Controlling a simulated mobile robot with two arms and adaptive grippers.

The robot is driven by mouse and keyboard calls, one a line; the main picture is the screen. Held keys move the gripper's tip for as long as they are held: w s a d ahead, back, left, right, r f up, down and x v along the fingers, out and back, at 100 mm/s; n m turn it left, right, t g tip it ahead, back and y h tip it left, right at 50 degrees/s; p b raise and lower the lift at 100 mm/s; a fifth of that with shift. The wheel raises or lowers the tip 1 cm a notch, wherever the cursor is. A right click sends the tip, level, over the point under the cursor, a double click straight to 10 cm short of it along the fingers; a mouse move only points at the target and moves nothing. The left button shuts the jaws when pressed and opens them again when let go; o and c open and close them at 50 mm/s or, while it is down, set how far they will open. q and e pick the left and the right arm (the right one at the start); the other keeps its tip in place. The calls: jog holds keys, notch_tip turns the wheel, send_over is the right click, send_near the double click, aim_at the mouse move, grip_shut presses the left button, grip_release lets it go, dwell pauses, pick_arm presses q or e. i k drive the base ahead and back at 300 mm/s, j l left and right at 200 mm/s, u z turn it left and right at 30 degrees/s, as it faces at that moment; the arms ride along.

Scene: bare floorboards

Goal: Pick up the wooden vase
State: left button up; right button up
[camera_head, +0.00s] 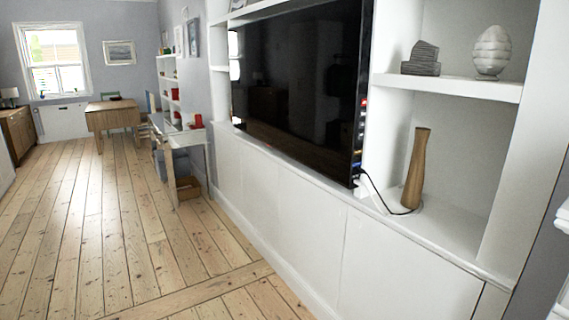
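The wooden vase (416,170) is tall, slim and brown, with a narrow middle. It stands upright on the lower ledge of the white shelf unit, right of the television. A black cable runs along the ledge by its foot. Neither of my grippers shows in the head view.
The television (300,85) fills the unit's middle. A shelf above the vase (450,86) holds a grey stone-like ornament (422,59) and a whitish egg-shaped vase (492,52). White cabinet fronts (300,215) lie below. The floorboards (110,230) at left are clear, with a table (112,116) far back.

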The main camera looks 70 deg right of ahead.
aim_at(411, 193)
jog(key=z, duration=3.1)
jog(key=i+j, duration=0.3)
jog(key=i, duration=0.15)
